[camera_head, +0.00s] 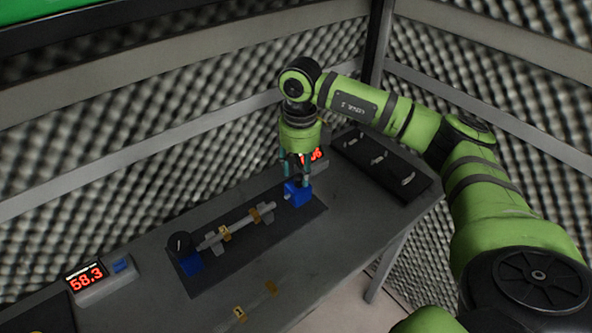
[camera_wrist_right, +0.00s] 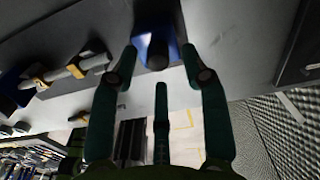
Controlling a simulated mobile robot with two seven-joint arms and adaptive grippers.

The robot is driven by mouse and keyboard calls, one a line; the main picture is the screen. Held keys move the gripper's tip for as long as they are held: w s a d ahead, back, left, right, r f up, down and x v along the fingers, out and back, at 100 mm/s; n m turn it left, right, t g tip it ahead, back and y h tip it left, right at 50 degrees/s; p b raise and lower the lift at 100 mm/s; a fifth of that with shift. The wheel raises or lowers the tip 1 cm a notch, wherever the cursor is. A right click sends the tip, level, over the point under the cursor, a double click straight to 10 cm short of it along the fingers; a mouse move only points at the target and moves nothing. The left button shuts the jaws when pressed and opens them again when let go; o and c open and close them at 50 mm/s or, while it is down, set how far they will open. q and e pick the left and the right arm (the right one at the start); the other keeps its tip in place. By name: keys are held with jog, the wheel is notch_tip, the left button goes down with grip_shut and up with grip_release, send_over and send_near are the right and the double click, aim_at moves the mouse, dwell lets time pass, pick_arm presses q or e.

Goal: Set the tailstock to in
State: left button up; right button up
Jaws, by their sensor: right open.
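The tailstock appears to be the blue block (camera_head: 300,197) at the right end of a dark base plate (camera_head: 312,216). In the right wrist view the blue block (camera_wrist_right: 147,43) shows a dark round knob (camera_wrist_right: 157,60) facing the gripper. My right gripper (camera_head: 298,180) points down just above and around the blue block, open. In the wrist view its fingertips (camera_wrist_right: 160,72) stand on either side of the knob; I cannot tell whether they touch it. A grey shaft (camera_head: 240,224) with yellow markers lies along the plate. My left gripper is not in view.
A display reading 58.3 (camera_head: 85,279) sits at the left; another red display (camera_head: 317,155) is partly hidden behind my gripper. A black panel with handles (camera_head: 356,150) lies right. Foam walls enclose the bench.

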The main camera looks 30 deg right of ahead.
aim_at(290, 194)
jog(key=shift+f, duration=0.75)
jog(key=shift+a+f, duration=0.1)
jog(key=shift+f, duration=0.05)
grip_shut()
jog(key=shift+s+a, duration=0.15)
jog(key=shift+a, duration=1.25)
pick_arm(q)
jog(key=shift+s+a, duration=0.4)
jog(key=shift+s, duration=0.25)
pick_arm(e)
grip_release()
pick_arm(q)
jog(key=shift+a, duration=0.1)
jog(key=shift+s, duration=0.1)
pick_arm(e)
notch_tip(290, 194, up, 12)
